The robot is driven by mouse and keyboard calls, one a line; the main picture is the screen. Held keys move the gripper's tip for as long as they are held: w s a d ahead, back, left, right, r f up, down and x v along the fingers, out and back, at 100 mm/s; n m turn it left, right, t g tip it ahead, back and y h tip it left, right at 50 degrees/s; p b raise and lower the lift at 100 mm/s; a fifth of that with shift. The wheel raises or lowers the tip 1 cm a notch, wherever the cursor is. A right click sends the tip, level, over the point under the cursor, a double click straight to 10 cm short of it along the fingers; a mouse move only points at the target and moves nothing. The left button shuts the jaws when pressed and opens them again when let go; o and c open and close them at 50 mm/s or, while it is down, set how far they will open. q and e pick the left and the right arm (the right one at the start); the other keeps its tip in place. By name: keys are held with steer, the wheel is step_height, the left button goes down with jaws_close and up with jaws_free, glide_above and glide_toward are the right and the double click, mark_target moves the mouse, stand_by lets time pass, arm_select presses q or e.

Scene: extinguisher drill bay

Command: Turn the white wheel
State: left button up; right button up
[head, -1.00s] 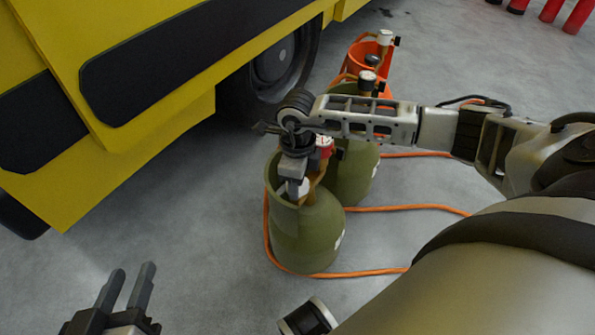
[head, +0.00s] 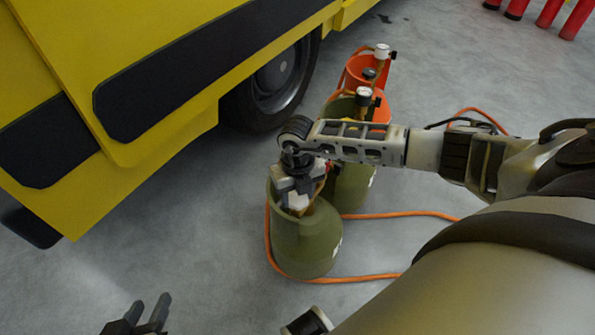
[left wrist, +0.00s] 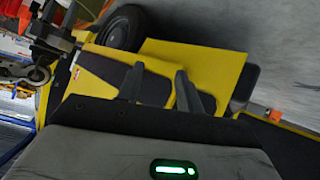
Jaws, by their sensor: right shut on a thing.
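The front olive-green gas cylinder (head: 308,248) stands upright on the floor in the middle of the head view, with a raised collar around its top. My right gripper (head: 295,198) points down inside that collar and is shut on the white wheel (head: 298,203). Only a small pale part of the wheel shows between the fingers; the rest is hidden by the gripper. My left gripper (head: 150,312) is low at the left of the head view, open and empty. Its two separate fingers also show in the left wrist view (left wrist: 158,85).
A second olive cylinder (head: 353,188) stands just behind, partly under my right arm. Orange cylinders (head: 377,107) with valve tops stand further back. An orange hose (head: 400,214) lies on the floor. A yellow vehicle (head: 165,135) fills the left. Red cylinders (head: 550,12) stand far right.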

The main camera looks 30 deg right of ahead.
mark_target(297, 197)
steer(key=shift+r+m+p, duration=0.1)
steer(key=shift+m+p, duration=0.3)
steer(key=shift+m, duration=0.5)
arm_select(q)
steer(key=shift+a+f+g+y, duration=0.3)
steer(key=shift+f+g, duration=0.1)
steer(key=shift+f, duration=0.05)
arm_select(e)
steer(key=shift+m, duration=0.3)
arm_select(q)
steer(key=shift+s, duration=0.1)
arm_select(e)
steer(key=o, duration=1)
steer(key=shift+c, duration=0.2)
arm_select(q)
step_height(297, 197, up, 6)
steer(key=a+t+p, duration=0.1)
steer(key=p, duration=0.3)
steer(key=shift+s+a+r, duration=0.15)
steer(key=shift+s+a, duration=0.1)
steer(key=shift+s, duration=0.05)
arm_select(e)
step_height(297, 197, up, 16)
